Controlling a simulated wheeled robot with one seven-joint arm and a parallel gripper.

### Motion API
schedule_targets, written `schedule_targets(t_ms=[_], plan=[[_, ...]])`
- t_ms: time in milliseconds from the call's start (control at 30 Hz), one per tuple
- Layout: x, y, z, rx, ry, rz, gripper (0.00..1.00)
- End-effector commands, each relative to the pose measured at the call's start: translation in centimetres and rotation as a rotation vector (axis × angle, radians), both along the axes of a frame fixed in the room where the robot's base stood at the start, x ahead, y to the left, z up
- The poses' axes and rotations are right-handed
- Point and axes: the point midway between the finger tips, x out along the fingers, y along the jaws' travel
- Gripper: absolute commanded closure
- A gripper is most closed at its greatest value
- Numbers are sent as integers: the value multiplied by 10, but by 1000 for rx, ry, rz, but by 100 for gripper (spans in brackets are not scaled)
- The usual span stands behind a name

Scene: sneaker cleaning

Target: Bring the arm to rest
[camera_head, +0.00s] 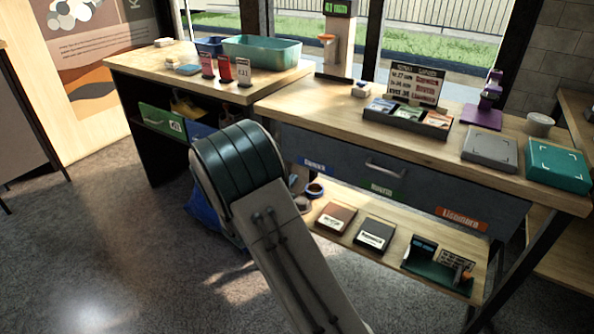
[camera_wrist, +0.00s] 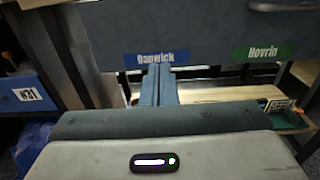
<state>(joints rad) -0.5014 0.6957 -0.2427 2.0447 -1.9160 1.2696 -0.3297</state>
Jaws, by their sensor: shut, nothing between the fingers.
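My arm rises through the middle of the head view, in front of the workbench, and bends at a dark ribbed joint. My gripper is hidden behind the arm in the head view. In the wrist view my gripper (camera_wrist: 157,88) shows with its two fingers together and nothing between them. It points toward the bench front, near the blue "Danwick" label (camera_wrist: 149,57). It appears apart from the bench, though the exact gap is hard to tell.
The workbench (camera_head: 340,125) holds a teal basin (camera_head: 262,50), a grey pad (camera_head: 489,149) and a teal pad (camera_head: 558,163). A low shelf (camera_head: 395,252) carries boxes and a green tray (camera_head: 437,268). A blue bag (camera_head: 208,212) lies left of my arm. The floor at left is clear.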

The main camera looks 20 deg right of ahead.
Motion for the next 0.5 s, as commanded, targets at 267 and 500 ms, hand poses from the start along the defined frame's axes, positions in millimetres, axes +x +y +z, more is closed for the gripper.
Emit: schedule_targets(t_ms=[267,500], plan=[[-43,-39,54,198,-68,-202,100],[-132,-83,120,599,-221,-569,100]])
